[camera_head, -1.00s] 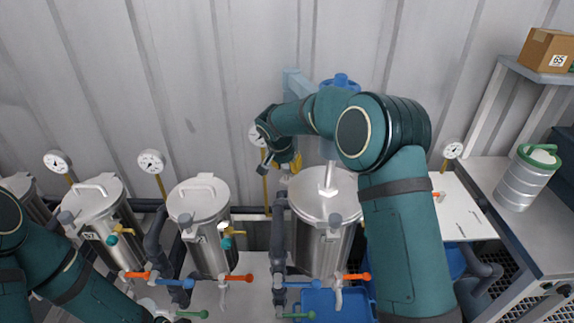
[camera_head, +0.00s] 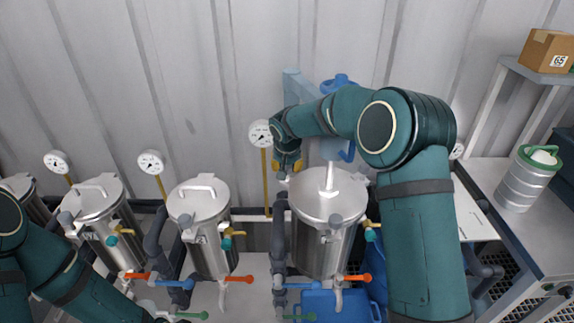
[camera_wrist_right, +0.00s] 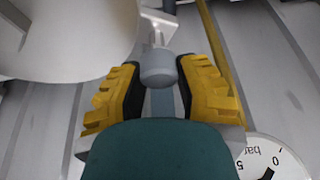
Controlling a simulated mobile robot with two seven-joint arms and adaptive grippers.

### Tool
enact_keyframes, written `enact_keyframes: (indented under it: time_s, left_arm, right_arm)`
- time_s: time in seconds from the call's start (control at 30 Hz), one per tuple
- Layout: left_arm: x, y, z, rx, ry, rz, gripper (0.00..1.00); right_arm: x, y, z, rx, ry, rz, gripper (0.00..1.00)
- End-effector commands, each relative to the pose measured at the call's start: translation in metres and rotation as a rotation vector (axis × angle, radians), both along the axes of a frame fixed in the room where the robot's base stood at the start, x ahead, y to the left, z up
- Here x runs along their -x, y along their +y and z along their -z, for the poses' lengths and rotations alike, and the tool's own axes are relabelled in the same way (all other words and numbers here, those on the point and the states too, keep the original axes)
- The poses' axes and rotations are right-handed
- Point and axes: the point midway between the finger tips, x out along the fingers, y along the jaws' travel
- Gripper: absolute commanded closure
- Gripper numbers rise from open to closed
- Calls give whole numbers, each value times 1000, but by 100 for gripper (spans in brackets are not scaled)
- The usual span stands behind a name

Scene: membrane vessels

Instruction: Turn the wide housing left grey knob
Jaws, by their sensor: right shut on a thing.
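The wide housing (camera_head: 322,240) is the large steel vessel in the middle of the head view, with a lid and top handle. Its left grey knob (camera_wrist_right: 157,70) shows in the right wrist view as a short grey cylinder beside the pale lid rim. My right gripper (camera_wrist_right: 158,82) is shut on this knob, with one yellow-and-black finger on each side of it. In the head view the right gripper (camera_head: 284,172) points down at the left rear of the lid, and the knob is hard to make out there. My left gripper is outside the view.
Narrower steel vessels (camera_head: 200,225) stand to the left. A pressure gauge (camera_head: 262,134) on a yellow stem is close behind the right gripper. Orange valve handles (camera_head: 355,277) sit low in front. A bench with a steel canister (camera_head: 525,180) is at the right.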

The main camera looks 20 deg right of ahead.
Motion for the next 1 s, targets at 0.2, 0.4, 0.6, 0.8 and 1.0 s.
enact_keyframes:
  time_s: [0.2,0.4,0.6,0.8,1.0]
  left_arm:
    - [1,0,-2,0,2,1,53]
    - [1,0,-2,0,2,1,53]
    - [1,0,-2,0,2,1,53]
    - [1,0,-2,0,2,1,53]
    - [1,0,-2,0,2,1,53]
  right_arm:
    - [1,0,1,-1,4,-61,100]
    - [1,0,2,0,5,-75,100]
    - [1,0,2,0,5,-75,100]
    - [1,0,2,0,4,-74,34]
    - [0,0,1,0,2,-74,34]
